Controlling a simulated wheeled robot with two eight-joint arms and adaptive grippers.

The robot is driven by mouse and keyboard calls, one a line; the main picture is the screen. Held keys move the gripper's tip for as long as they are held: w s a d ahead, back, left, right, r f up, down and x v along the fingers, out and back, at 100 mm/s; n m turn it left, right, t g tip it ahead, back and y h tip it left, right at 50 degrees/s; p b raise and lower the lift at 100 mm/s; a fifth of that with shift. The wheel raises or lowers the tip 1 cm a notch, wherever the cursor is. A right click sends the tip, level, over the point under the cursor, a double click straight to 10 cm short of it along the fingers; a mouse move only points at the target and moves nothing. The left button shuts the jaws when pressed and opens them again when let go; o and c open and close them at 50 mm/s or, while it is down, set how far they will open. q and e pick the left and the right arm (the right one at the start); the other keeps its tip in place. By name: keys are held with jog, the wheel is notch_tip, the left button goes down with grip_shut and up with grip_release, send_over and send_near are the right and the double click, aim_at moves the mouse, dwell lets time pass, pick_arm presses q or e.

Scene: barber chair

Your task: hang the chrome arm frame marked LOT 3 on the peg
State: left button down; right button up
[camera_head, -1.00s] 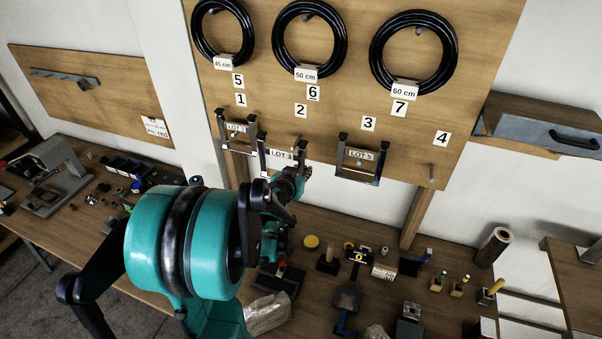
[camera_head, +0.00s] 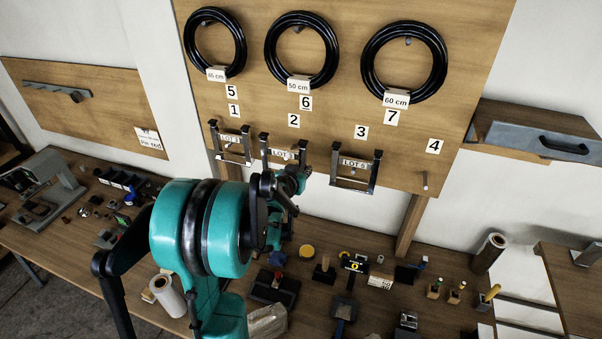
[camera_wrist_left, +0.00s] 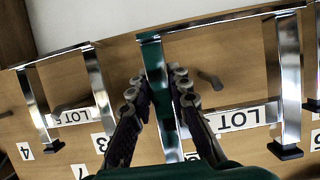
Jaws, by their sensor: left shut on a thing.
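The chrome arm frame marked LOT 3 (camera_head: 283,156) is held in front of the board, below number 2. My left gripper (camera_head: 301,172) is shut on its right upright in the head view. In the left wrist view, which is upside down, the fingers (camera_wrist_left: 157,92) close on one chrome upright, with the label reading LOT (camera_wrist_left: 238,119) beside it. A peg (camera_wrist_left: 210,79) shows within that frame's outline; I cannot tell whether the frame touches it. The arm hides the frame's lower right part. My right gripper is out of view.
Frame LOT 1 (camera_head: 231,141) hangs close on the left, frame LOT 5 (camera_head: 355,171) on the right. A bare peg (camera_head: 424,181) is under number 4. Black hose rings (camera_head: 301,85) hang above. The bench (camera_head: 330,300) below holds several small tools.

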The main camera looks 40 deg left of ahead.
pick_arm(q)
jog(key=shift+w+a+p, duration=0.1)
jog(key=shift+w+a, duration=0.15)
jog(key=shift+w, duration=0.55)
jog(key=shift+w+a+p, duration=0.1)
jog(key=shift+w+a, duration=0.15)
jog(key=shift+w, duration=0.55)
jog(key=shift+w+a+p, duration=0.1)
jog(key=shift+w+a, duration=0.15)
jog(key=shift+w, duration=0.55)
jog(key=shift+f+b, duration=0.9)
jog(key=shift+b, duration=0.05)
jog(key=shift+f, duration=0.1)
jog(key=c, duration=1.3)
grip_release()
jog(key=shift+c, duration=0.2)
jog(key=shift+s, duration=0.15)
